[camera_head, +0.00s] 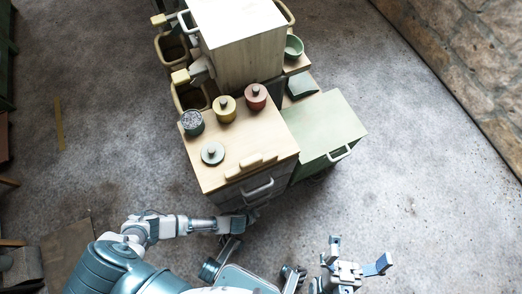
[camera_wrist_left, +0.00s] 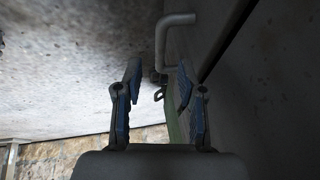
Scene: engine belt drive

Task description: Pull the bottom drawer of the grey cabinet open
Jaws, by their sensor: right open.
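The grey cabinet (camera_head: 233,194) has a light wooden top, and its front faces me. An upper drawer handle (camera_head: 258,188) shows on that front; the bottom drawer is hidden below it in the head view. My left arm reaches to the cabinet's lower front, where its gripper is hard to make out. In the left wrist view my left gripper (camera_wrist_left: 158,88) is open and empty, beside a grey panel. A pale bar handle (camera_wrist_left: 161,45) stands out from the panel just beyond the fingertips. My right gripper (camera_head: 358,256) is open and empty, over the floor at the lower right.
Several lidded jars, one being red (camera_head: 256,97), stand on the wooden top. A green cabinet (camera_head: 325,125) with a handle adjoins on the right. Bins (camera_head: 190,96) stand behind at the left. The floor at the right is clear up to a stone wall (camera_head: 480,70).

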